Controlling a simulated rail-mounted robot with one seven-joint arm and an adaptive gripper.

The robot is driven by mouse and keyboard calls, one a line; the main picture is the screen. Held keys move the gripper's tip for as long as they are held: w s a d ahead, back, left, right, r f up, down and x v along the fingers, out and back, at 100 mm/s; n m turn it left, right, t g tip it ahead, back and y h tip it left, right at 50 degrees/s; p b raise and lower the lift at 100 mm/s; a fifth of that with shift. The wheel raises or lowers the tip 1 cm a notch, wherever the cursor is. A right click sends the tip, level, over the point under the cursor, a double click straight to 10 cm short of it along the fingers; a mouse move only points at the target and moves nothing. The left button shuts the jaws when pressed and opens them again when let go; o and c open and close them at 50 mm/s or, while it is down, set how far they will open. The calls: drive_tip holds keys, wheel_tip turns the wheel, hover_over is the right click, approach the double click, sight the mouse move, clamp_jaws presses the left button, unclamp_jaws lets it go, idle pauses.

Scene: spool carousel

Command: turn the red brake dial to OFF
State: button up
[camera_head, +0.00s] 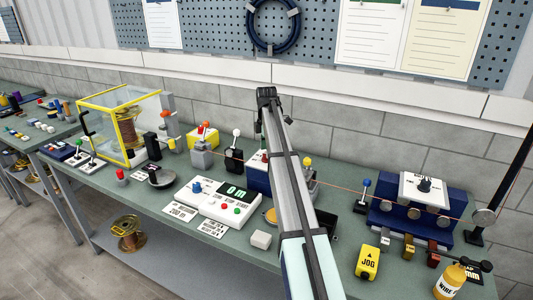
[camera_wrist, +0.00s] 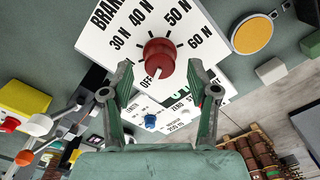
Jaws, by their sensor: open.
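The red brake dial (camera_wrist: 159,57) sits on a white plate (camera_wrist: 108,44) marked 30 N, 40 N, 50 N, 60 N and OFF. A small pale mark on the dial's lower edge faces the OFF label, as far as I can tell. My gripper (camera_wrist: 160,78) is open in the wrist view, with one finger on each side of the dial. Gaps show between the fingers and the dial, and nothing is gripped. In the head view my arm covers most of the dial's blue box (camera_head: 257,179), and my fingers cannot be made out there.
A white control panel with a green display (camera_head: 234,191) stands left of my arm. A yellow-framed guard (camera_head: 126,128) is farther left.

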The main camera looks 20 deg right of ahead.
wheel_tip(320, 180, up, 10)
idle(0.4)
idle(0.3)
